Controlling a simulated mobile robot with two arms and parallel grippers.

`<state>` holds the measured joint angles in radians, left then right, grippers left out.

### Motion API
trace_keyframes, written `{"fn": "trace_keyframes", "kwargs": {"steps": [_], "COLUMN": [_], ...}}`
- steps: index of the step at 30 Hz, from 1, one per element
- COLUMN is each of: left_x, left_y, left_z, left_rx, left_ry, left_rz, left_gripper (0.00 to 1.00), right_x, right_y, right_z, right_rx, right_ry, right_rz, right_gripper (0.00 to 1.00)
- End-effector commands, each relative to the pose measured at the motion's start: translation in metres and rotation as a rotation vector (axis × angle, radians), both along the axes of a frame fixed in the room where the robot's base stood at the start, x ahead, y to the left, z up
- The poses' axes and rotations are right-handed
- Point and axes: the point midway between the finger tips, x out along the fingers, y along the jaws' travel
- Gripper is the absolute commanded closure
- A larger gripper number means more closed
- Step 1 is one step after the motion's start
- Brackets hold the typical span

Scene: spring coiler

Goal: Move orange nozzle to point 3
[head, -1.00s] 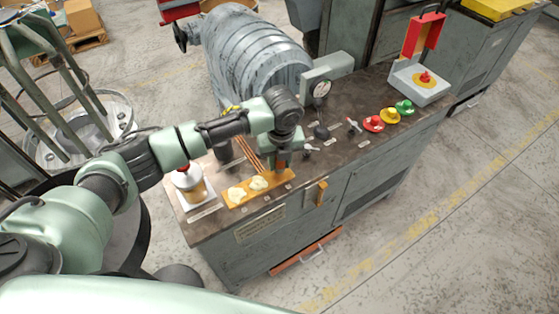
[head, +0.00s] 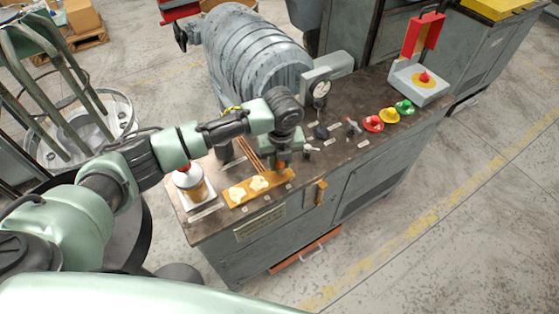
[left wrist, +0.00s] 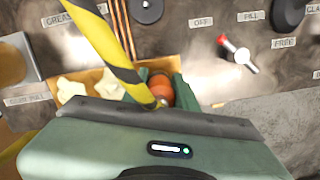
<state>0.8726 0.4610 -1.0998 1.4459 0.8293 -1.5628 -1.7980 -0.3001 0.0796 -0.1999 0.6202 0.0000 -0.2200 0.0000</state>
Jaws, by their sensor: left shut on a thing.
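The orange nozzle (left wrist: 160,86) shows in the left wrist view between the green fingers of my left gripper (left wrist: 161,92), which is shut on it. In the head view the left gripper (head: 283,162) points down at the right end of an orange-brown tray (head: 231,200). Only a bit of the nozzle shows there, and I cannot tell whether it touches the tray. The tray also holds pale crumpled pieces (head: 258,183). The spots for point 3 cannot be made out by number. My right gripper is not in view.
A white canister with a red knob (head: 188,180) stands left of the tray. Right of the gripper are a small lever (head: 353,125), a gauge (head: 321,88) and red, yellow and green buttons (head: 389,115). A yellow-black striped bar (left wrist: 105,45) crosses the left wrist view.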

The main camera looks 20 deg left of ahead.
Motion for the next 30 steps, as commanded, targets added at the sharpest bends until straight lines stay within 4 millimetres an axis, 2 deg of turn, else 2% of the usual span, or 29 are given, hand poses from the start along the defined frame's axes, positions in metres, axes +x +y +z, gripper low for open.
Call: {"fn": "trace_keyframes", "kwargs": {"steps": [30], "left_x": [0.0003], "left_y": [-0.0002], "left_z": [-0.0072], "left_rx": [-0.001], "left_ry": [0.0], "left_rz": [0.0], "left_gripper": [1.0], "right_x": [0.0], "right_y": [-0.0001], "right_z": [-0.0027], "right_rx": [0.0], "right_ry": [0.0], "right_rz": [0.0], "right_gripper": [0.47]}}
